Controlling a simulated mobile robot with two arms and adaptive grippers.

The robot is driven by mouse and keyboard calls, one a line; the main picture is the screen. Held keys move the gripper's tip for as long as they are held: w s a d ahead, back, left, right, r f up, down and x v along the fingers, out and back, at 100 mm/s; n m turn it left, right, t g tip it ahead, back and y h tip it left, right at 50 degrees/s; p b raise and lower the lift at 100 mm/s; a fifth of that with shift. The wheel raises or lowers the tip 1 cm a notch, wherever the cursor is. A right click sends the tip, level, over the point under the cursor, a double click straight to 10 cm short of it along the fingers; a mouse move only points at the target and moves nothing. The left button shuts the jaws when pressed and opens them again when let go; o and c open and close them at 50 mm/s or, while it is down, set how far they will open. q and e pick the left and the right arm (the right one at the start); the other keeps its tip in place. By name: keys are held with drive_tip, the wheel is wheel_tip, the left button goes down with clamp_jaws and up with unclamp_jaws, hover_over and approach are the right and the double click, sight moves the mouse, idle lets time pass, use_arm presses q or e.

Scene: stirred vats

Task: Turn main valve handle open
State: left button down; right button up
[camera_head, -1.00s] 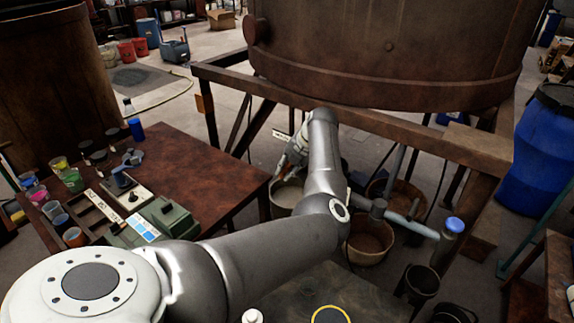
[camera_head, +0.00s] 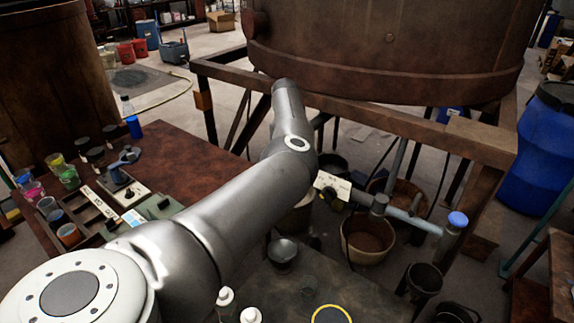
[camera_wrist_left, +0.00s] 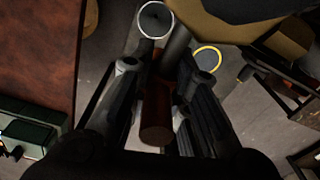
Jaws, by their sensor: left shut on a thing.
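My left arm reaches from the lower left of the head view toward the underside of a large rusty brown vat (camera_head: 390,50). In the left wrist view my left gripper (camera_wrist_left: 157,75) is shut on a reddish-brown cylindrical handle (camera_wrist_left: 157,120), one dark finger on each side of it. The handle's far end joins a grey stem or pipe. I cannot tell how far the valve is turned. In the head view the arm hides the handle and the gripper. My right gripper is in neither view.
A brown table (camera_head: 190,155) with jars and a green box stands left of my arm. A wooden frame beam (camera_head: 400,125) runs under the vat. A grey pipe (camera_head: 410,218), a bucket (camera_head: 368,243) and a cream label (camera_head: 332,186) lie right of my arm. A blue barrel (camera_head: 543,150) stands far right.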

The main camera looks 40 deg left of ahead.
use_arm(q)
drive_tip(key=c, duration=1.3)
unclamp_jaws()
drive_tip(key=shift+c, duration=0.2)
drive_tip(key=shift+s, duration=0.1)
drive_tip(key=shift+a, duration=0.1)
drive_tip(key=shift+r, duration=0.3)
wheel_tip(320, 180, up, 11)
drive_tip(key=shift+a+r, duration=0.1)
drive_tip(key=shift+s, duration=0.1)
